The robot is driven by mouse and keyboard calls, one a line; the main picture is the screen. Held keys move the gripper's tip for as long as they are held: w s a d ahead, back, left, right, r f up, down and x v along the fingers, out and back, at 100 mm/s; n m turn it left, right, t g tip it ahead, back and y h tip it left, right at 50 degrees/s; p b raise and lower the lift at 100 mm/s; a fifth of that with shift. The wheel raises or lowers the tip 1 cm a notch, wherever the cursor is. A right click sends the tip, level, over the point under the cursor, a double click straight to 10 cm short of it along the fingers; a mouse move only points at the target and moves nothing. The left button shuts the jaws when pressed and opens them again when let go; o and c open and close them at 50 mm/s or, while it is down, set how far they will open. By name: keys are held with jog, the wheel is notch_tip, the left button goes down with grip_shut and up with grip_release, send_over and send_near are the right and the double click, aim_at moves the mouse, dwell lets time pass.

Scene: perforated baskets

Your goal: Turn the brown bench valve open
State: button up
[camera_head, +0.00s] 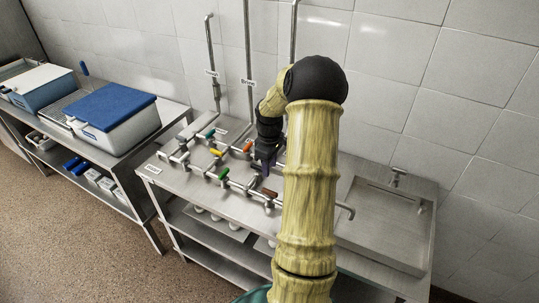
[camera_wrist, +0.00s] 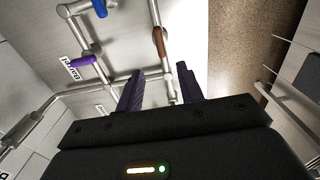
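The brown valve handle (camera_head: 269,193) sits on the pipework along the front of the steel bench, just left of my arm. In the wrist view the brown handle (camera_wrist: 159,42) lies lengthwise along its pipe, beyond my fingertips and in line with the gap between them. My gripper (camera_head: 266,168) hangs over the pipework, a little behind the brown handle. In the wrist view my gripper (camera_wrist: 161,84) has its two dark purple fingers apart, with nothing held between them.
A green handle (camera_head: 223,173) is left of the brown one; an orange handle (camera_head: 248,147) is behind. A purple handle (camera_wrist: 86,60) and a blue handle (camera_wrist: 99,8) show in the wrist view. A sink (camera_head: 385,230) is right; a blue-lidded box (camera_head: 112,105) stands left.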

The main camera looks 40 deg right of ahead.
notch_tip(320, 180, up, 6)
jog(key=shift+f+b, duration=0.2)
jog(key=shift+b, duration=0.15)
jog(key=s+a+r+m+t, duration=0.1)
jog(key=s+a+m, duration=0.15)
jog(key=a, duration=1.55)
jog(key=s+a+m+t, duration=0.1)
jog(key=s+a+m, duration=0.1)
jog(key=s+a, duration=0.8)
jog(key=shift+s+a+t, duration=0.2)
jog(key=shift+a+t, duration=0.1)
jog(key=shift+a, duration=0.5)
jog(key=shift+d, duration=0.1)
